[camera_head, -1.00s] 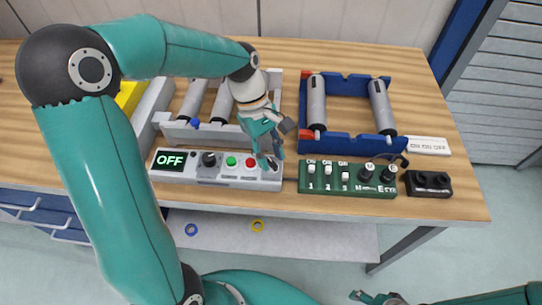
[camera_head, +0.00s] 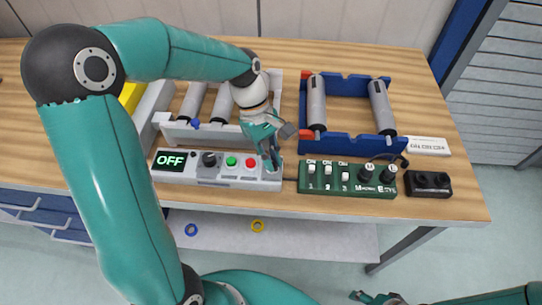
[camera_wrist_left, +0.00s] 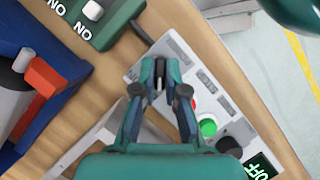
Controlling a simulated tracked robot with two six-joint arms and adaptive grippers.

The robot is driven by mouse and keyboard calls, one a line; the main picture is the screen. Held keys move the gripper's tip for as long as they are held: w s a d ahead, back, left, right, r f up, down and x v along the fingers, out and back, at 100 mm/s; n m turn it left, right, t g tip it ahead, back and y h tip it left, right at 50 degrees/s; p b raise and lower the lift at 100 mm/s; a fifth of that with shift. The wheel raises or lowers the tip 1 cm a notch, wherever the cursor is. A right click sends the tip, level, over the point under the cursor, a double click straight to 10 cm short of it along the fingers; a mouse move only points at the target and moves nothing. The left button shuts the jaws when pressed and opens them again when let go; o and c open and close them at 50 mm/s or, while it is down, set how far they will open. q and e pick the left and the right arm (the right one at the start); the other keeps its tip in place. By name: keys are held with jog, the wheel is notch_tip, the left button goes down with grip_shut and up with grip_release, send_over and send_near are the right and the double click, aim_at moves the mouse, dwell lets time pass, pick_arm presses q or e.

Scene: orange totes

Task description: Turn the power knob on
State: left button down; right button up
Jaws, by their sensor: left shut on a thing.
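The grey control box (camera_head: 225,181) sits near the bench's front edge. Its display (camera_head: 170,160) reads OFF in green. Beside the display are a black knob (camera_head: 209,158), a green button (camera_head: 231,161) and a red button (camera_head: 251,163). My left gripper (camera_head: 272,163) points down at the box's right end. In the left wrist view its fingers (camera_wrist_left: 159,83) are shut on a small dark knob (camera_wrist_left: 158,88), mostly hidden between them. The black knob (camera_wrist_left: 229,146) and green button (camera_wrist_left: 208,127) show beside them, apart. My right gripper (camera_head: 377,298) is at the bottom edge, partly cut off.
Right of the box is a green switch panel (camera_head: 320,190) with several switches and knobs, then a small black box (camera_head: 428,184). Behind stand a blue frame with grey rollers (camera_head: 343,142) and a grey roller frame (camera_head: 183,132). A white label plate (camera_head: 427,146) lies at right.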

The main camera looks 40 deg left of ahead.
pick_arm(q)
jog(key=m+p, duration=0.1)
jog(key=m, duration=0.1)
jog(key=m+g+p, duration=0.1)
jog(key=shift+w+r+m+y, duration=0.1)
jog(key=shift+r+m+y, duration=0.05)
jog(key=shift+m+y, duration=0.2)
jog(key=m+g, duration=0.1)
jog(key=m, duration=0.1)
jog(key=m+y+p, duration=0.1)
jog(key=m, duration=0.2)
jog(key=shift+w+d+m+g, duration=0.1)
jog(key=shift+d+m+g, duration=0.05)
jog(key=shift+m+g, duration=0.25)
jog(key=m+y, duration=0.1)
jog(key=m, duration=0.1)
jog(key=m+y, duration=0.1)
jog(key=m, duration=0.1)
jog(key=shift+d+g+p, duration=0.1)
jog(key=shift+g+p, duration=0.2)
jog(key=shift+p, duration=0.1)
jog(key=shift+m+y, duration=0.75)
jog(key=shift+m, duration=1.4)
jog(key=c, duration=1.2)
grip_release()
